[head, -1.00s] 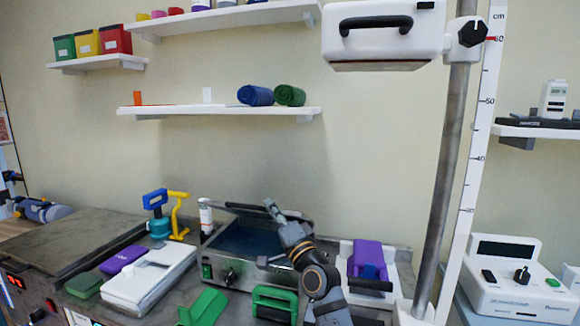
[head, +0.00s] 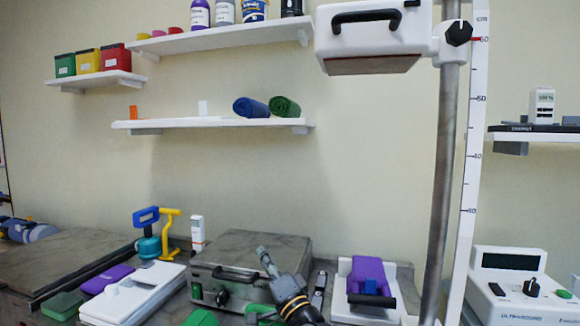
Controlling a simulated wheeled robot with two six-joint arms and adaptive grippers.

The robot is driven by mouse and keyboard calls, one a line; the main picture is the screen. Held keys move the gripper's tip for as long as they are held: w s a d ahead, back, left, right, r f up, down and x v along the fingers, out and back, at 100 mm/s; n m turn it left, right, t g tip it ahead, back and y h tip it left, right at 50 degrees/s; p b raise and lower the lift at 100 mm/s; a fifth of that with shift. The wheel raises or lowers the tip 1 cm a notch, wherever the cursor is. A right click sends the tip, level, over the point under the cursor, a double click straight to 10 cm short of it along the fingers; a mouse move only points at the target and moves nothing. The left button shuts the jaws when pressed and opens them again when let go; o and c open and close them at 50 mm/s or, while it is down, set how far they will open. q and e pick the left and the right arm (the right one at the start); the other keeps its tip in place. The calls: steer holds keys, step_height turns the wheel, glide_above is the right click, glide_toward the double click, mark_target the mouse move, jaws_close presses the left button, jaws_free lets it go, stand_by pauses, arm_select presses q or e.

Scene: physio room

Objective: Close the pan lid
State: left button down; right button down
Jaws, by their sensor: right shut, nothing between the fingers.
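A dark bar handle (head: 222,273) runs along the lid's front edge. My right gripper (head: 262,252) is shut and empty. Its tips appear in front of the lid's right part; I cannot tell whether they touch it. My left gripper is not in view.
A purple item on a white stand (head: 368,276) is at the right, near a grey pole (head: 440,190). Green items lie in front. Shelves (head: 225,122) hang above.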

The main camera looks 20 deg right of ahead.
steer(key=v, duration=1.2)
steer(key=shift+d+f, duration=0.1)
